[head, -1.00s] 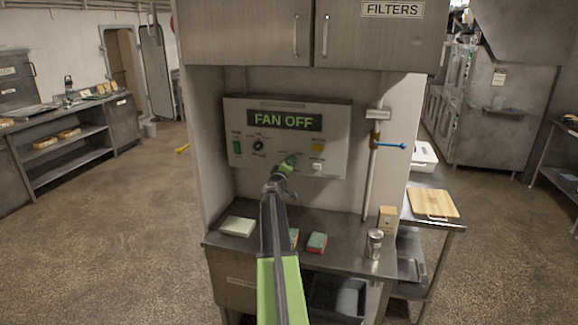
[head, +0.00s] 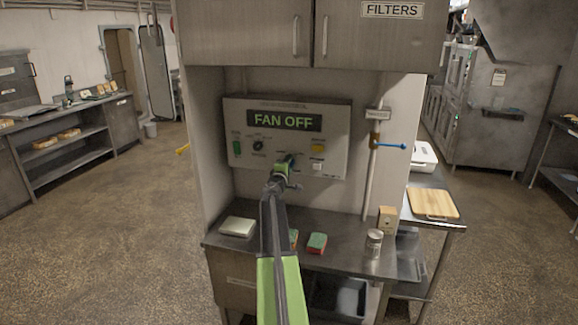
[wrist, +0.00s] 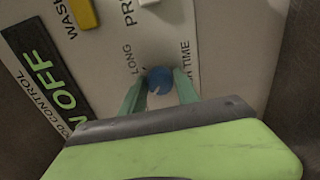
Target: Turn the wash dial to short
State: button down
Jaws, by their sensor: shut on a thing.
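The wash dial (wrist: 159,76) is a small round blue knob on the control panel, between the words LONG and TIME in the wrist view. A pale mark shows on its lower part, towards my gripper. My gripper (wrist: 158,88) is shut on the dial, one green finger on each side of it. In the head view my gripper (head: 290,162) reaches the lower middle of the control panel (head: 335,120) and hides most of the dial. I cannot read a SHORT label; it may be hidden behind my fingers.
The panel display (head: 284,121) reads FAN OFF. A pipe with a blue valve handle (head: 391,146) stands further right. Sponges (head: 317,243) lie on the counter below.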

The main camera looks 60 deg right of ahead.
jog(key=c, duration=0.9)
grip_release()
jog(key=v, duration=1.7)
jog(key=shift+a, duration=0.2)
